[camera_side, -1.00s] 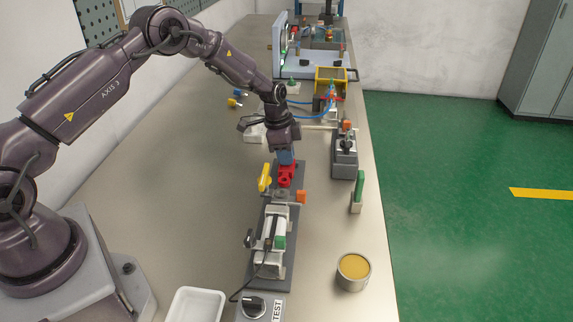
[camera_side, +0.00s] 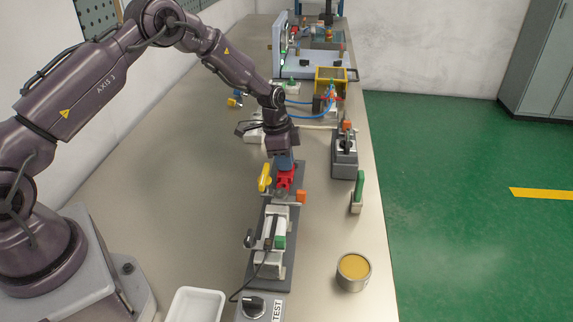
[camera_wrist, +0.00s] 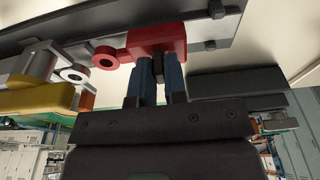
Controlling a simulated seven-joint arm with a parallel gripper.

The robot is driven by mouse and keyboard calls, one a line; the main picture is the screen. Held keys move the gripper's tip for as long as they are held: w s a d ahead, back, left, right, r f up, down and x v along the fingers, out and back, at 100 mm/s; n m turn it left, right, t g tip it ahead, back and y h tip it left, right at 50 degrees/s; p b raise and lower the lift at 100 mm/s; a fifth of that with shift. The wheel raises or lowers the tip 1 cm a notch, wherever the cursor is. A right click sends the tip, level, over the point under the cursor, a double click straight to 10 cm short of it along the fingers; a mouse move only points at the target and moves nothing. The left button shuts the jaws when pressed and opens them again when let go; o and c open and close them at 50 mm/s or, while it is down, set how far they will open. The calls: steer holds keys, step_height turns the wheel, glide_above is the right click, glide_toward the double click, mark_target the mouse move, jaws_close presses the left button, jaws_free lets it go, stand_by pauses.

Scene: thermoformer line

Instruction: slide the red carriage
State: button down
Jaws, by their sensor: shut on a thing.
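The red carriage (camera_side: 285,182) sits on a dark grey rail plate at mid-bench in the side view. In the wrist view, the red carriage (camera_wrist: 160,36) shows a ring-shaped tab (camera_wrist: 105,58) on its left. My gripper (camera_side: 284,162) is above the carriage with its blue fingers pointing down at it. In the wrist view, my gripper (camera_wrist: 158,68) is shut on a small dark post that joins the carriage. The carriage's tab is close to a pale ring on the neighbouring fixture; whether they touch is hard to tell.
A yellow lever (camera_side: 264,177) and an orange block (camera_side: 301,196) stand close to the carriage, at the head of a clamp fixture (camera_side: 269,252). A grey switch block (camera_side: 344,157), a green-topped piece (camera_side: 358,188) and a tin (camera_side: 353,272) are to the right.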

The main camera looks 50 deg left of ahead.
steer(key=shift+s+d, duration=0.85)
steer(key=shift+s, duration=0.05)
steer(key=shift+d, duration=0.1)
steer(key=shift+s+d, duration=0.25)
steer(key=shift+s, duration=0.1)
steer(key=c, duration=1.1)
jaws_free()
